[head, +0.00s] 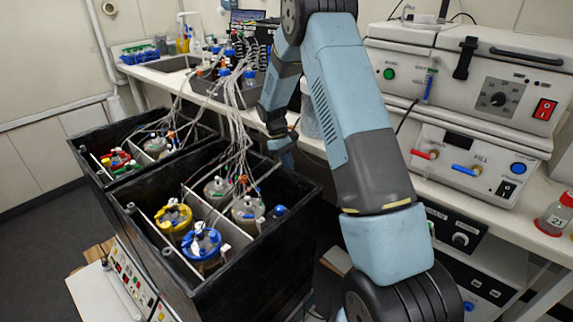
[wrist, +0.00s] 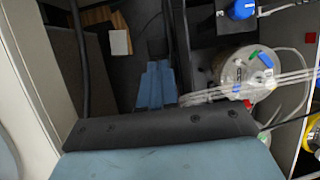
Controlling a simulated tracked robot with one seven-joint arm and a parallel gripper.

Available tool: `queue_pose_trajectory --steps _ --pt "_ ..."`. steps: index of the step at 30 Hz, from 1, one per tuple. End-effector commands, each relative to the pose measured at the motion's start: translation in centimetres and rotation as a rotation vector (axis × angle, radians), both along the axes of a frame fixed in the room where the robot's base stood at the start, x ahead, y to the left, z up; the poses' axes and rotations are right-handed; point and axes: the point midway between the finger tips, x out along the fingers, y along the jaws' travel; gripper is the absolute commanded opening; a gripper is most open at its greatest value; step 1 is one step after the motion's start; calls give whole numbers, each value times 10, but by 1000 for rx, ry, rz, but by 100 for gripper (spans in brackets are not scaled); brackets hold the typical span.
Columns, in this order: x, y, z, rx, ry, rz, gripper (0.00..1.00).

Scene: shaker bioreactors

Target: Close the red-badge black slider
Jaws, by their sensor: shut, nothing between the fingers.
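Two open black boxes hold the bioreactor vessels: a near box (head: 255,250) and a far-left box (head: 90,165) in the head view. I cannot pick out a black slider with a red badge for certain in either view. My gripper (head: 284,150) is at the back right side of the near box in the head view. In the wrist view its blue fingers (wrist: 156,82) are together and empty, left of a glass vessel (wrist: 247,75).
Yellow-topped (head: 173,216) and blue-topped (head: 202,241) vessels stand in the near box. Thin tubes (head: 237,115) run up from the vessels to the bench. White instruments (head: 470,90) stand on the bench at right. A control panel (head: 130,285) is at lower left.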

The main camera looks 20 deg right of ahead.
Motion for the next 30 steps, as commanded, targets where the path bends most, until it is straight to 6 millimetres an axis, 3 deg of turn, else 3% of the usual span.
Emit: queue_pose_trajectory --steps 6,16,30 --pt "-5 -3 0 0 0 -1 0" --pt "-45 -30 0 -1 1 0 0" --pt "-47 -31 -1 0 2 0 0"
